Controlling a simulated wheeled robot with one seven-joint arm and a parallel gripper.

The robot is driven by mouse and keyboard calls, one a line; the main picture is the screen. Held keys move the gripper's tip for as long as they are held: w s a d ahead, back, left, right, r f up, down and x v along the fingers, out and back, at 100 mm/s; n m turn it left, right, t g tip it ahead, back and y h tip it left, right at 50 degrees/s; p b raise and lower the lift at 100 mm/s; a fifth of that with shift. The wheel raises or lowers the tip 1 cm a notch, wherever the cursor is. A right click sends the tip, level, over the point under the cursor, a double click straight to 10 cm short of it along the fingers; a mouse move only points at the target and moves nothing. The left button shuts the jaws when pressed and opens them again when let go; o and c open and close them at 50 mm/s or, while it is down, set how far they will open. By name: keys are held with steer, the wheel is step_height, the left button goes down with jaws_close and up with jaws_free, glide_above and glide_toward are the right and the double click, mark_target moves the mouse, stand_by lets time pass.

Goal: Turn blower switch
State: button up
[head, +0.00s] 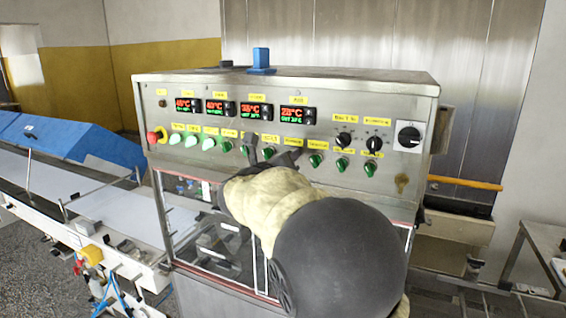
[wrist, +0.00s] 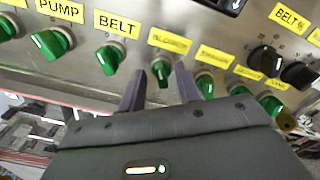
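The control panel (head: 325,120) carries a row of green rotary switches under yellow labels. My gripper (wrist: 161,84) is at the panel with its two dark fingers apart. A green switch (wrist: 161,70) sits between the fingertips, with a visible gap on each side. The label above it (wrist: 170,40) is too blurred to read surely, so I cannot tell whether it is the blower switch. The switches labelled BELT (wrist: 110,58) and PUMP (wrist: 52,42) are to its left, and another green switch (wrist: 205,85) is to its right. In the head view my wrist hides the panel's lower middle.
Red-digit temperature displays (head: 250,110) run above the switches. A red emergency button (head: 156,135) is at the panel's left end. Black knobs (head: 374,144) and a black main switch (head: 409,136) are on the right. A conveyor (head: 60,180) extends left.

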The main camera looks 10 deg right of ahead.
steer(key=shift+s, duration=0.1)
steer(key=b+v, duration=0.5)
steer(key=v, duration=1.2)
steer(key=shift+a, duration=0.15)
steer(key=shift+s+r, duration=0.1)
steer(key=shift+s, duration=0.05)
steer(key=s+d+f+m+g+y, duration=0.1)
steer(key=s+d+f+m+g, duration=0.2)
steer(key=f, duration=0.5)
steer(key=d+f+m+g+y, duration=0.25)
steer(key=f+m, duration=0.25)
steer(key=f, duration=0.3)
steer(key=s+d+f+m+g+y, duration=0.1)
steer(key=s+d+f+m+g, duration=0.2)
steer(key=f, duration=0.5)
steer(key=s+f+m+g+y, duration=0.1)
steer(key=s+f+m+y, duration=0.1)
steer(key=m, duration=0.6)
steer(key=s+d+f+m+g+y, duration=0.1)
steer(key=s+f+m+y, duration=0.1)
steer(key=s+f+m, duration=0.2)
steer(key=s+d+f+m+g+y, duration=0.1)
steer(key=s+f+m+y, duration=0.1)
steer(key=f+m, duration=0.5)
steer(key=s+m, duration=0.1)
steer(key=m, duration=0.4)
steer(key=shift+s+f, duration=0.15)
steer(key=shift+f, duration=0.2)
